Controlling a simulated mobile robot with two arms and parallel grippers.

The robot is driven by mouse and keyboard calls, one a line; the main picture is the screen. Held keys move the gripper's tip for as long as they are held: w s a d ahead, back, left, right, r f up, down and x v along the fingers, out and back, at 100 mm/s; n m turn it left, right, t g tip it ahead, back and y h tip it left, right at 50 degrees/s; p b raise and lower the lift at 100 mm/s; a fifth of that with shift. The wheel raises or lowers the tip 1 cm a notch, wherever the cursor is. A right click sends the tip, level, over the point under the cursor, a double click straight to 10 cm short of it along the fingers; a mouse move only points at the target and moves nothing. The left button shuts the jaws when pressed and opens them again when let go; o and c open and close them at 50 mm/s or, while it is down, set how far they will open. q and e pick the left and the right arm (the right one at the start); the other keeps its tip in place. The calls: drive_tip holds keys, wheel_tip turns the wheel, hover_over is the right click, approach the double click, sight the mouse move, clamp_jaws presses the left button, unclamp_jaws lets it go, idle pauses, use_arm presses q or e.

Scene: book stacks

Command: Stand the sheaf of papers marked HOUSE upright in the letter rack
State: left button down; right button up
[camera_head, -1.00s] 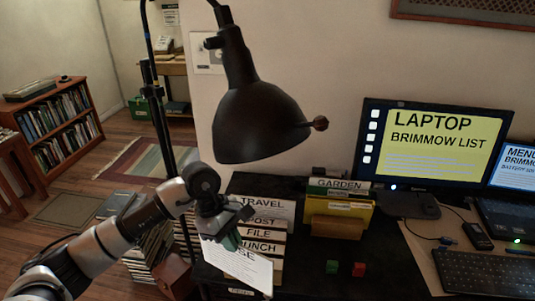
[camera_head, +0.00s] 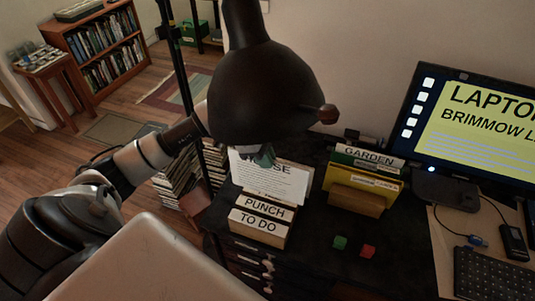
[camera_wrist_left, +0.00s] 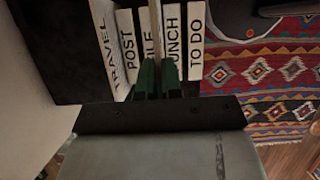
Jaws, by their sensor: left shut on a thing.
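The white HOUSE sheaf (camera_head: 268,182) is upright in the head view, its label partly covered. My left gripper (camera_head: 264,156) is shut on its top edge. The letter rack (camera_head: 258,228) is a row of pale labelled panels. The sheaf stands behind the PUNCH panel (camera_head: 263,208), which hides its lower edge. In the left wrist view the sheaf (camera_wrist_left: 157,30) is seen edge-on between the green fingers (camera_wrist_left: 157,80), between the FILE and PUNCH panels. I cannot tell whether it rests on the rack's bottom. My right gripper is not in view.
A black desk lamp (camera_head: 262,90) hangs in front of my left forearm's end. A wooden holder (camera_head: 356,200) with yellow and GARDEN folders stands right of the rack. Green (camera_head: 339,242) and red (camera_head: 367,250) blocks lie on the dark desk. A monitor (camera_head: 480,120) is further right.

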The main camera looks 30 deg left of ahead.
sight(270, 190)
use_arm(q)
wheel_tip(270, 190, down, 3)
drive_tip(key=shift+w+f+b, duration=0.1)
drive_tip(key=shift+f+b, duration=0.05)
drive_tip(key=shift+b, duration=0.45)
drive_tip(key=shift+f+b, duration=0.45)
drive_tip(key=shift+f, duration=0.4)
wheel_tip(270, 190, down, 6)
drive_tip(key=b, duration=0.5)
drive_tip(key=shift+r, duration=0.25)
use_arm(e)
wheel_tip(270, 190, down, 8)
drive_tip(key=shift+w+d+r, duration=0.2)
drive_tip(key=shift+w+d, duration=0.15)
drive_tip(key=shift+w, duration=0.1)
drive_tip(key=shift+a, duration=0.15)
use_arm(q)
drive_tip(key=c, duration=1.2)
unclamp_jaws()
drive_tip(key=b+v, duration=0.2)
drive_tip(key=v, duration=0.8)
drive_tip(key=shift+a+r, duration=0.15)
drive_tip(key=shift+r, duration=0.25)
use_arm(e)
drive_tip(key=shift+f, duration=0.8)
